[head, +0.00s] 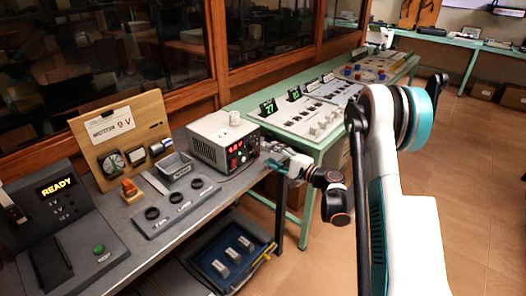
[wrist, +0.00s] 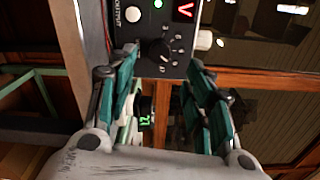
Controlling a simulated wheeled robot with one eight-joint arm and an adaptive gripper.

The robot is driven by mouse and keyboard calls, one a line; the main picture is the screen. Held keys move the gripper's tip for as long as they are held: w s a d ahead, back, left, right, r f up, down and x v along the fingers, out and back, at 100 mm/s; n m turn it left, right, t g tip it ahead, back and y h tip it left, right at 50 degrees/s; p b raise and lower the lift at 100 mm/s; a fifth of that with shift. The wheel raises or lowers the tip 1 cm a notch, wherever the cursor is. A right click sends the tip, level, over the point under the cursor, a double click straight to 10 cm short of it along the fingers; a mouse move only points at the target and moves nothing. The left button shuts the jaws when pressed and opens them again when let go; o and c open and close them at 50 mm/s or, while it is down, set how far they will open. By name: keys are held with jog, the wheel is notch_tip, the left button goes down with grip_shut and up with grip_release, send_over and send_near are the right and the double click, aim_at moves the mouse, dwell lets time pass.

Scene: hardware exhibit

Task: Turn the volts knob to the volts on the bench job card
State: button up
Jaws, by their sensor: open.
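The grey power supply (head: 222,138) stands on the bench with a red lit display on its black front; the digits are too small to read surely. In the wrist view its front panel (wrist: 128,38) shows a round black volts knob (wrist: 160,49) with a pale pointer and marks around it. My gripper (head: 270,158) is at the right side of the supply's front. In the wrist view my gripper (wrist: 163,64) is open, its fingertips on either side of the knob, with no clear contact. A white card (head: 109,125) on a wooden board seems to read "MOTOR 9 V".
A grey tray (head: 175,167) and a plate with several black rings (head: 176,205) lie left of the supply. A console (head: 60,220) showing "READY" is at far left. A green table (head: 314,113) with panels stands behind my arm. Floor to the right is clear.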

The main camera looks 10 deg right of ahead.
jog(key=shift+v, duration=2.1)
